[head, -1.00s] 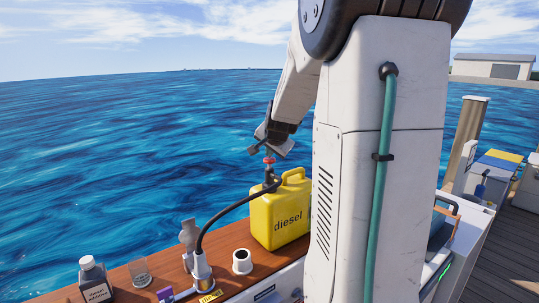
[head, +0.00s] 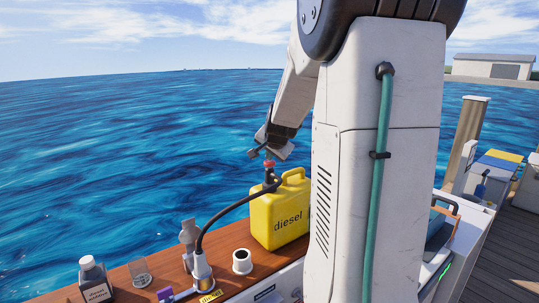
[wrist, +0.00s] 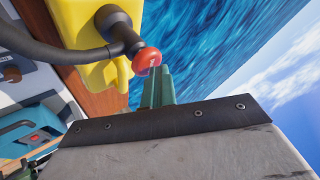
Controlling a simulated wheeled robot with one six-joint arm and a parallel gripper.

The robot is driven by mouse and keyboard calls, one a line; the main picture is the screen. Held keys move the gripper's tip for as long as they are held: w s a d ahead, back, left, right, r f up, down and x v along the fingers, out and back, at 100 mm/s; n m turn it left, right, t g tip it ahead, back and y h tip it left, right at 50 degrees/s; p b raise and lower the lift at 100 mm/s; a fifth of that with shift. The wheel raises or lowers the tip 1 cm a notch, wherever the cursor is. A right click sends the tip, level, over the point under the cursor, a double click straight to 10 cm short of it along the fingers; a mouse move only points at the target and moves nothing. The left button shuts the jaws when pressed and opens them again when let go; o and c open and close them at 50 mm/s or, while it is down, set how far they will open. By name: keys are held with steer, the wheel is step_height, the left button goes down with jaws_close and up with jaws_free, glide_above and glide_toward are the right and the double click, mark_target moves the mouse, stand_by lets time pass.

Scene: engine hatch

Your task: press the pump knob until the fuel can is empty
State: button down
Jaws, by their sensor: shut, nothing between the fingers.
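The yellow fuel can (head: 279,222), marked "diesel", stands upright on the wooden deck. The red pump knob (head: 268,164) sits on top of the pump in the can's mouth; it also shows in the wrist view (wrist: 146,61). My gripper (head: 267,153) points down right above the knob. In the wrist view its greenish fingers (wrist: 157,72) are together and empty, with their tips at the knob; they appear to touch it. A black hose (head: 222,211) runs from the pump to a metal filler (head: 201,270) on the left. The fuel level inside the can is not visible.
On the deck stand a white cup-like piece with a dark opening (head: 242,262), a clear cup (head: 140,271) and a dark bottle (head: 95,279). A purple item (head: 166,295) lies by the filler. Open water lies beyond the deck. A dock (head: 502,270) is at right.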

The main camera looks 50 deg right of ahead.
mark_target(270, 163)
steer(key=shift+r, duration=2.05)
steer(key=shift+r, duration=0.1)
step_height(270, 163, up, 5)
steer(key=shift+f, duration=0.1)
